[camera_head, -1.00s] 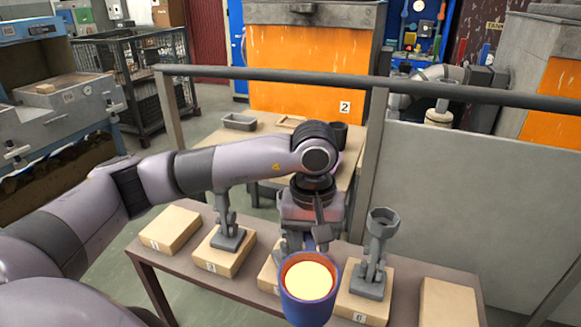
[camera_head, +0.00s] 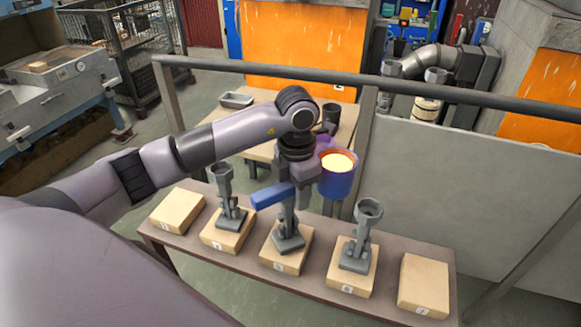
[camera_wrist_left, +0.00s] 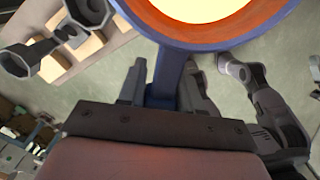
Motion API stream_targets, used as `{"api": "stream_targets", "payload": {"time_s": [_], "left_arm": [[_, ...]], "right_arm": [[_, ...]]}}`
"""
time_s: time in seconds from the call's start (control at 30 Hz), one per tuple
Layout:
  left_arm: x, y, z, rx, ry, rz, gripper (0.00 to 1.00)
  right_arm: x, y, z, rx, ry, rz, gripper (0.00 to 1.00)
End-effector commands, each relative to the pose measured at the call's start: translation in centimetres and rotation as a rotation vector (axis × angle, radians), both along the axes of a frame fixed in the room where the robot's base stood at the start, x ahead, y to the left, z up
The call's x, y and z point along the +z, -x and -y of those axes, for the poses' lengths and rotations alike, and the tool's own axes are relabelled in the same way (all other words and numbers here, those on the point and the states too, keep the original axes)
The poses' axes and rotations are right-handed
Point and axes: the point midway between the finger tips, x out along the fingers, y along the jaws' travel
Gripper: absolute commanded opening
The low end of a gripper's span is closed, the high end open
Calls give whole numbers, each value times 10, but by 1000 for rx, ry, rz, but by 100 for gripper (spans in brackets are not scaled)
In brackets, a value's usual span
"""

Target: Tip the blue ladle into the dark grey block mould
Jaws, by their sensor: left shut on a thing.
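My left gripper (camera_head: 291,188) is shut on the handle of the blue ladle (camera_head: 338,184). The ladle's bowl is upright, orange inside, and holds a bright pale-yellow melt. It hangs right of my gripper, above the far edge of the front table in the head view. In the left wrist view, the fingers (camera_wrist_left: 163,88) straddle the blue handle, and the ladle's rim (camera_wrist_left: 215,40) fills the top. A grey open-topped block mould (camera_head: 236,100) sits on the rear table, behind and left of the gripper, apart from the ladle. My right gripper does not show.
Grey shell moulds with funnel cups (camera_head: 368,210) stand on tan blocks (camera_head: 424,286) along the front table (camera_head: 215,258). A dark pot (camera_head: 332,113) stands on the rear table (camera_head: 262,128). A grey rail (camera_head: 430,92) runs across behind. An orange furnace front (camera_head: 300,45) is beyond.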

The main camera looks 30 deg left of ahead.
Motion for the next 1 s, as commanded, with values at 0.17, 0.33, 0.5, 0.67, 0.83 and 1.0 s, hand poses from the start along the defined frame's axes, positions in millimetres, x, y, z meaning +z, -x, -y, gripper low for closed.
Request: {"api": "stream_targets", "payload": {"time_s": [0.17,0.33,0.5,0.67,0.83,1.0], "left_arm": [[14,-3,-9,351,4,-12,0],[17,-4,-16,578,1,-18,0],[16,-4,-18,673,0,-21,0],[12,-4,-18,683,0,-21,0],[4,-4,-19,682,-1,-20,0],[-4,-4,-19,680,-1,-21,0]], "right_arm": [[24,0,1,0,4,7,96],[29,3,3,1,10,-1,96],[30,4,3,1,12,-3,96],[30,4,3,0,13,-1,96],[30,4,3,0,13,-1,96],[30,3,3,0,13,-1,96]]}}
